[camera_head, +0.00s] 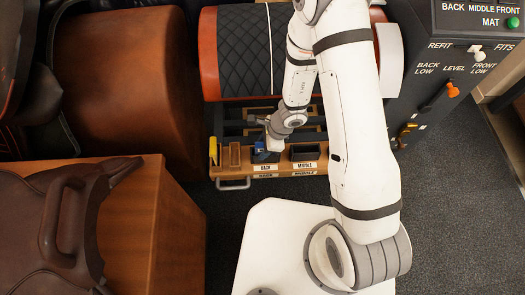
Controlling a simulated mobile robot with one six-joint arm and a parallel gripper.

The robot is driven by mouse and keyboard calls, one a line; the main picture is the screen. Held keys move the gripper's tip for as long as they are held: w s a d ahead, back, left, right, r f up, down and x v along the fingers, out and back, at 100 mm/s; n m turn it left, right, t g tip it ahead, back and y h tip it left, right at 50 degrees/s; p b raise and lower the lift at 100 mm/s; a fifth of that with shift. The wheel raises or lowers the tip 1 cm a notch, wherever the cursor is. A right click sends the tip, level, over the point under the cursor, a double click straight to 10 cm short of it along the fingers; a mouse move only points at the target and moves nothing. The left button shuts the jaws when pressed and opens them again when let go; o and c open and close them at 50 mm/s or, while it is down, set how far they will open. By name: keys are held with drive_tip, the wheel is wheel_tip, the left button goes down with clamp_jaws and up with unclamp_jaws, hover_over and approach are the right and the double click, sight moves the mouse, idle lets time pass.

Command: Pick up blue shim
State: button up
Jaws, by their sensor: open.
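A small blue piece, which looks like the blue shim (260,146), shows at the wooden tray (225,171), just above the BACK label. My gripper (272,143) is open at the end of my arm and reaches down right over that piece. The gripper's end partly covers it. I cannot tell whether the fingers touch the shim or stand around it.
The tray has a yellow-handled tool (213,151) at its left end and a dark MIDDLE compartment (304,153) to the right. A quilted black pad (233,50) lies behind. A control panel (467,60) stands at right, a saddle (72,225) at lower left.

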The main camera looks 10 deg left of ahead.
drive_tip(key=shift+c, duration=0.3)
clamp_jaws()
idle(0.3)
